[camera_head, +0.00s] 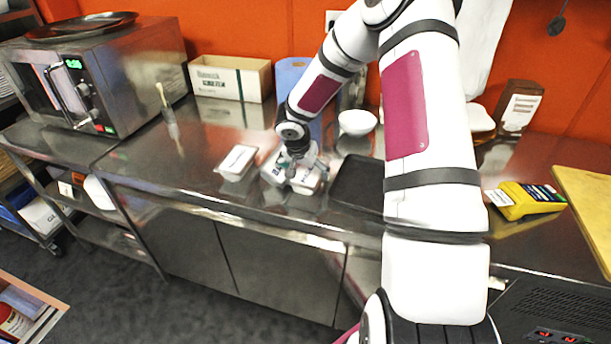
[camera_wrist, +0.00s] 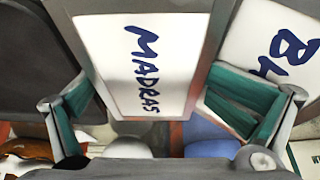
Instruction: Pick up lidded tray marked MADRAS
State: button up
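The white lidded tray marked MADRAS (camera_wrist: 140,65) fills the middle of the wrist view. In the head view it (camera_head: 307,183) is at the counter, partly hidden by my gripper (camera_head: 306,163). My gripper's teal-padded fingers (camera_wrist: 160,98) stand apart on either side of the tray in the wrist view, with narrow gaps beside it. The gripper looks open, and no firm contact shows. A second white lidded tray, its marking cut off after "BH" (camera_wrist: 264,30), sits close beside it; in the head view this tray (camera_head: 272,171) is just left of the gripper.
Another white lidded tray (camera_head: 238,161) stands further left on the steel counter (camera_head: 190,182). A dark flat tray (camera_head: 357,184) lies right of the gripper, with a white bowl (camera_head: 357,122) behind. A carton (camera_head: 231,78) and blue board (camera_head: 289,76) stand at the back.

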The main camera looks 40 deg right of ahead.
jog(key=shift+o, duration=0.5)
jog(key=shift+a+f, duration=0.1)
jog(key=c, duration=1.3)
